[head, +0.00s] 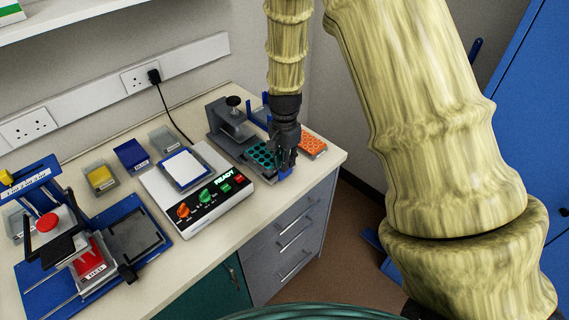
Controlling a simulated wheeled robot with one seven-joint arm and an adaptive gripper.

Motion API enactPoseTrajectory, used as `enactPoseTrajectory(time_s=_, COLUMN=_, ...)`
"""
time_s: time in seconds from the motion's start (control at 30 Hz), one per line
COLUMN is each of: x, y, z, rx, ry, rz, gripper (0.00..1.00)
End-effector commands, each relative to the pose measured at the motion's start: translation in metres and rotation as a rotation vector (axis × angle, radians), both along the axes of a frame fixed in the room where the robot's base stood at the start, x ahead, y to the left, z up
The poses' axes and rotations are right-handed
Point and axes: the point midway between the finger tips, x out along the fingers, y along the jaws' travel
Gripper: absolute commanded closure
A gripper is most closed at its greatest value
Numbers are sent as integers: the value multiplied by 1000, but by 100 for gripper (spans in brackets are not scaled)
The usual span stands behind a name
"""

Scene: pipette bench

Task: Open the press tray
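A grey press-like device (228,118) with a black knob on top stands at the back right of the bench. A teal plate with dark round holes (262,155) lies at its front, on a grey and blue tray-like part (285,174). My gripper (284,160) points down over the right end of the teal plate, close to the blue front part. The gripper hides part of the plate and tray. I cannot tell whether it touches them, or whether its fingers are apart.
An orange plate (312,145) lies right of my gripper. A control box reading READY (200,190) stands to the left, with small bins (132,154) behind it. A blue-based machine with a red button (48,222) is at far left. Grey drawers (290,238) are below.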

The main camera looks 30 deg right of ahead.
Motion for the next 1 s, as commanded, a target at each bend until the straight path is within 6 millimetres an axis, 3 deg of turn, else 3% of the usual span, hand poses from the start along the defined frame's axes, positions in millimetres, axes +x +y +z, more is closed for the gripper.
enactPoseTrajectory(time_s=0.5, x=1, y=0, z=84, rx=-2, ry=-4, rz=1, gripper=82)
enactPoseTrajectory(time_s=0.7, x=1, y=0, z=98, rx=-2, ry=-2, rz=1, gripper=82)
enactPoseTrajectory(time_s=1.0, x=0, y=0, z=100, rx=-1, ry=-1, rz=1, gripper=82)
